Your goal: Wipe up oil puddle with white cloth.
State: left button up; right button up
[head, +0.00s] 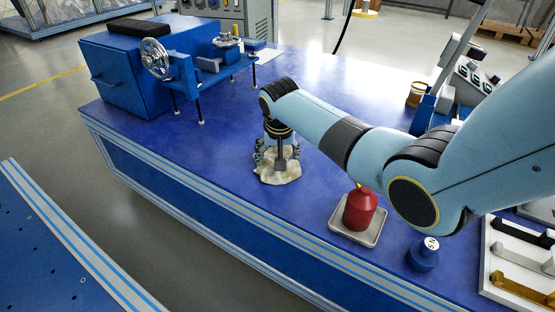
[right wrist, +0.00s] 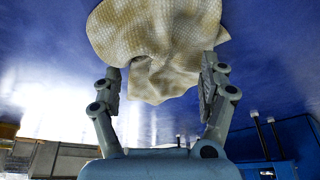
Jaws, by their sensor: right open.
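The white cloth (head: 276,177) lies crumpled on the blue table (head: 330,92). My right gripper (head: 277,158) points down over it, with its fingers at the cloth's sides. In the right wrist view the cloth (right wrist: 158,35) looks cream and textured, with a fold reaching between the two spread fingers of the right gripper (right wrist: 162,75). The right gripper is open. I cannot tell whether the fingers touch the cloth. No oil puddle shows; the cloth and my arm hide part of the tabletop. My left gripper is not in view.
A red can (head: 360,209) stands on a grey tray (head: 340,230), with a blue weight (head: 423,254) beside it. A blue machine with a handwheel (head: 156,58) stands at the left. A white rack (head: 497,285) is at the right.

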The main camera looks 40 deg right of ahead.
jog(key=shift+w+f, duration=0.1)
jog(key=shift+f, duration=0.2)
grip_shut()
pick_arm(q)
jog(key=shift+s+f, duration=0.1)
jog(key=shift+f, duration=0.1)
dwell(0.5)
pick_arm(e)
notch_tip(320, 180, up, 3)
jog(key=p, duration=0.2)
jog(key=shift+r+p, duration=0.15)
jog(key=shift+p, duration=0.25)
pick_arm(q)
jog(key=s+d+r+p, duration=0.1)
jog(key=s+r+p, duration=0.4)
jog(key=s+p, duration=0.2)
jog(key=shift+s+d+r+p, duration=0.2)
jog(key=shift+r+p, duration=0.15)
jog(key=shift+p, duration=0.3)
pick_arm(e)
notch_tip(320, 180, up, 9)
